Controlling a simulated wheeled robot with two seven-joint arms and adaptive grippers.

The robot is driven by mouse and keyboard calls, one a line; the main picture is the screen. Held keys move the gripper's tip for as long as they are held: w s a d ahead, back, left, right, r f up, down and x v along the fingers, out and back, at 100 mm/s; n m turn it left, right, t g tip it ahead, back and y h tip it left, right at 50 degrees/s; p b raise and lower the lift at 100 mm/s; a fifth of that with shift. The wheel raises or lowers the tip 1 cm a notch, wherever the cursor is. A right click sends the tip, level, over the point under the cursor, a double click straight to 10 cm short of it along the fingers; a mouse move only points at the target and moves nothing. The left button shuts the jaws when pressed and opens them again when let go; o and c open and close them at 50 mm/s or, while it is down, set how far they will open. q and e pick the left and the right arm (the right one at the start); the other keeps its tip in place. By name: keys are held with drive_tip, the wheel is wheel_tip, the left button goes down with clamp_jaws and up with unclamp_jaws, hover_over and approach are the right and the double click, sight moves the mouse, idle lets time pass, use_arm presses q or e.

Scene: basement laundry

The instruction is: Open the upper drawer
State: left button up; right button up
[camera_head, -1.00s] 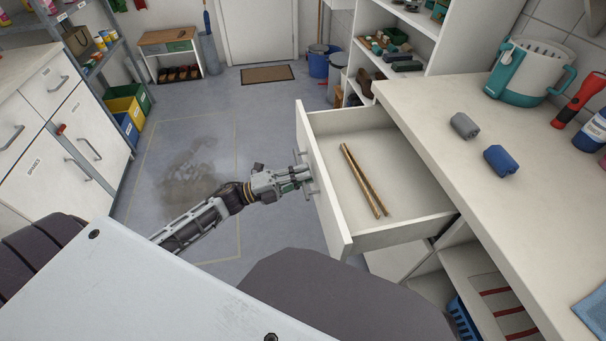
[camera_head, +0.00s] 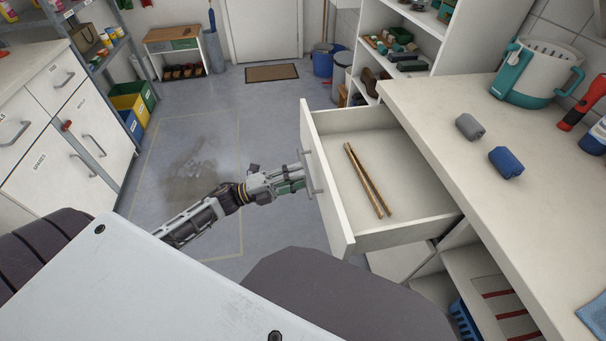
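The upper drawer (camera_head: 334,205) is a white drawer under the counter at right, pulled well out with its inside showing. Two thin wooden sticks (camera_head: 367,181) lie in it. Its grey bar handle (camera_head: 314,172) is on the front panel, facing left. My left gripper (camera_head: 301,179) is just left of the handle, with its fingers pointing at it. The fingers look parted, with nothing held between them. Whether a fingertip still touches the handle is hard to tell. My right gripper is not in view.
A grey rolled item (camera_head: 469,126) and a blue one (camera_head: 505,162) lie on the counter (camera_head: 440,110), near a teal-and-white container (camera_head: 535,72). White cabinets (camera_head: 60,140) stand at far left.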

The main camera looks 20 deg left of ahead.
use_arm(q)
drive_tip(key=v, duration=0.9)
drive_tip(key=shift+a, duration=0.2)
idle(0.5)
